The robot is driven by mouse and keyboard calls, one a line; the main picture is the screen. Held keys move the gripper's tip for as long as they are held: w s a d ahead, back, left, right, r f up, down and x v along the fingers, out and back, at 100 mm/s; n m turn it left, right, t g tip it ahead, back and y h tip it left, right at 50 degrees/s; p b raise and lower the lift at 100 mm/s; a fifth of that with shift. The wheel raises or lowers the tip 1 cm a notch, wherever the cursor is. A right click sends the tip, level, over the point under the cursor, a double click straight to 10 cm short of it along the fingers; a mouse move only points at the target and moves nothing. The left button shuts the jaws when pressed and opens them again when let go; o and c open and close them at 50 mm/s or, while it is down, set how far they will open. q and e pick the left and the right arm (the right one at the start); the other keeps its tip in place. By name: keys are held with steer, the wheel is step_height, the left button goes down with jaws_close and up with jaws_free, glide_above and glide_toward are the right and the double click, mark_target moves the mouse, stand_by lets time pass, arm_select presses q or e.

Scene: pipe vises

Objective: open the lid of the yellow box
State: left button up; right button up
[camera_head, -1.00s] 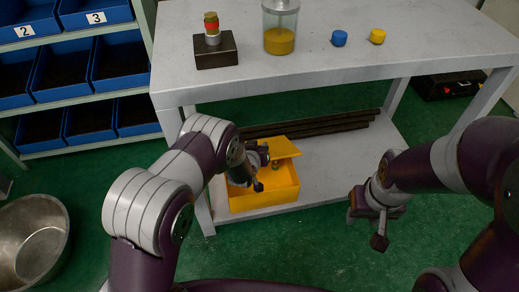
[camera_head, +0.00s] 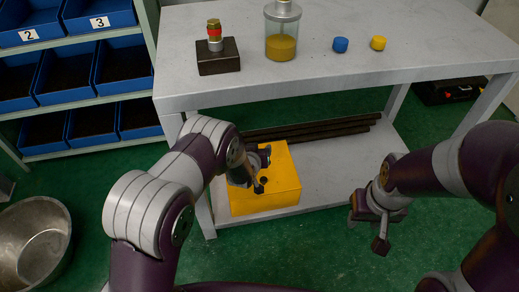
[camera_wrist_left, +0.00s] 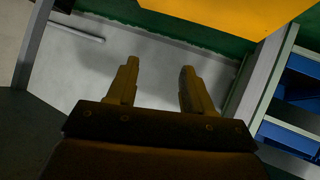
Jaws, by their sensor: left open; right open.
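The yellow box (camera_head: 265,198) stands on the lower shelf of the workbench. My right gripper (camera_head: 368,226) is open and empty, to the right of the box, in front of the shelf.
The bench top (camera_head: 350,75) above holds a dark block (camera_head: 218,58) with a fitting, a jar (camera_head: 281,35), a blue cap (camera_head: 340,44) and a yellow cap (camera_head: 378,43). Dark bars (camera_head: 310,128) lie behind the box. A metal bowl (camera_head: 32,243) is at left.

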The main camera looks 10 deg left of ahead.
arm_select(q)
steer(key=p+v, duration=0.5)
steer(key=v, duration=0.7)
steer(key=shift+r, duration=0.1)
